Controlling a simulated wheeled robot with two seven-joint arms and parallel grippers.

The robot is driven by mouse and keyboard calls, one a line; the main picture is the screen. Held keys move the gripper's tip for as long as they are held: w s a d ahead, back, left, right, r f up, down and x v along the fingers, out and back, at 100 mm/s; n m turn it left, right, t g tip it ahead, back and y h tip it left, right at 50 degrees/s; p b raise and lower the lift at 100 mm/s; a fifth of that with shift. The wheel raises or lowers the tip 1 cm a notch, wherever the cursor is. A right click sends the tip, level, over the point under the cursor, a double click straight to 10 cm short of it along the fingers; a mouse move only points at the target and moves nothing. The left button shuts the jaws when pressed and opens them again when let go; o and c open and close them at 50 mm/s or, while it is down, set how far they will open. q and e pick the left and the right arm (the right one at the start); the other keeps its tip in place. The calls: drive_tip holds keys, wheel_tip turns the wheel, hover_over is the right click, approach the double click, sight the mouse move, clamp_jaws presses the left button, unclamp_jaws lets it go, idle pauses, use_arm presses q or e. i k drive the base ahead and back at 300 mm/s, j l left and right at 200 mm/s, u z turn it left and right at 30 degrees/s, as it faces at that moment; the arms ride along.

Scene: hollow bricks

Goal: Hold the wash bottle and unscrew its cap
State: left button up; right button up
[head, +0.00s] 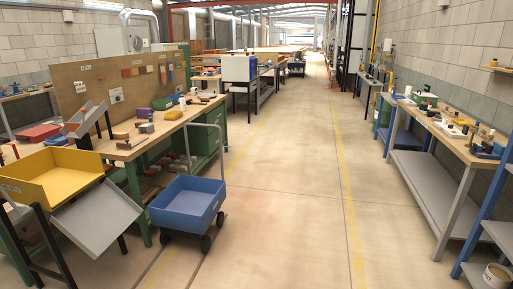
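I cannot make out a wash bottle or its cap for certain at this distance. Small items too small to name stand on the right workbench (455,136), some of them white. A small white upright item (182,103) stands on the left workbench (160,128), but I cannot tell what it is. Neither of my grippers shows in the head view.
A blue cart (188,206) stands on the floor beside the left workbench. A yellow tray (62,176) and a tilted grey tray (97,220) are at the near left. Blue shelving (490,200) is at the right edge. The central aisle is clear.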

sight(182, 100)
drive_tip(key=i, duration=3.4)
drive_tip(key=i+l+u, duration=0.25)
drive_tip(key=i, duration=0.3)
drive_tip(key=i+l+u, duration=0.25)
drive_tip(key=i, duration=0.3)
drive_tip(key=i+l+u, duration=0.3)
drive_tip(key=i, duration=0.25)
drive_tip(key=i+l+u, duration=1.05)
drive_tip(key=i+l, duration=0.15)
